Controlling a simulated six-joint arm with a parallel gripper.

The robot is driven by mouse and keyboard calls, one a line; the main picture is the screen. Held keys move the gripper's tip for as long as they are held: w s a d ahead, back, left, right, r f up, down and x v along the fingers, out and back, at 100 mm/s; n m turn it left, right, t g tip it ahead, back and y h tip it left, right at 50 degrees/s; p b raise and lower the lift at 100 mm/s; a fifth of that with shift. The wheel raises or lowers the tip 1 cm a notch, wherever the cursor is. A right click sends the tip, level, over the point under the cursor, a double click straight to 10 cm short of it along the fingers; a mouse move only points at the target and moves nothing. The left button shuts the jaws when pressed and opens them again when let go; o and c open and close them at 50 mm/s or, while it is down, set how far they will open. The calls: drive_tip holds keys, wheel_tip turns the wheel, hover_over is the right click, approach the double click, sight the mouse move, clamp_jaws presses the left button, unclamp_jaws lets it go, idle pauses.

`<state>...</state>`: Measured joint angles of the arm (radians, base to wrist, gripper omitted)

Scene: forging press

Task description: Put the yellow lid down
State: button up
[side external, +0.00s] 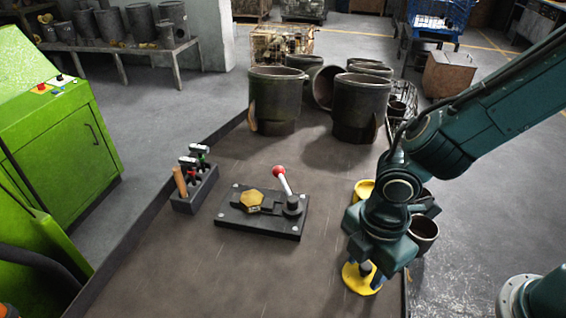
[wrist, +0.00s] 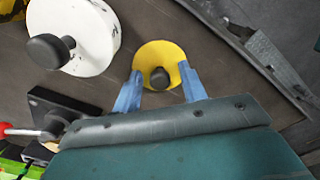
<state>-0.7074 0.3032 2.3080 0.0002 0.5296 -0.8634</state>
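The yellow lid (side external: 360,279) is a round disc with a dark knob, low at the worktable's front right. In the wrist view the lid (wrist: 160,52) lies beyond my fingers, its black knob between them. My gripper (wrist: 161,68) has its two blue fingers spread, with clear gaps on both sides of the knob. The fingertips overlap the lid's edges in the picture; I cannot tell whether they touch it. The lid looks flat, at or very near the table surface.
A white disc with a black knob (wrist: 98,38) lies beside the lid in the wrist view. A black fixture (side external: 258,222) with a red-balled lever and a tool holder (side external: 194,190) stand to the left. Dark pots (side external: 276,103) stand at the back. The front table middle is clear.

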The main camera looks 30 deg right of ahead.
sight(368, 265)
wheel_tip(368, 265, up, 12)
drive_tip(key=shift+r, duration=0.15)
idle(0.8)
drive_tip(key=shift+d, duration=0.15)
idle(0.4)
drive_tip(key=s+d+r+m+t, duration=0.2)
drive_tip(key=d+m, duration=0.4)
drive_tip(key=d, duration=0.1)
drive_tip(key=s+d+r+m+t, duration=0.1)
drive_tip(key=s+d+r+m, duration=0.1)
drive_tip(key=d+m, duration=0.4)
drive_tip(key=s+d+r+m+t, duration=0.2)
drive_tip(key=d+r+m, duration=0.1)
drive_tip(key=d+m, duration=0.3)
drive_tip(key=shift+s+d+r+t, duration=0.25)
drive_tip(key=shift+d+t, duration=0.05)
drive_tip(key=shift+d, duration=0.5)
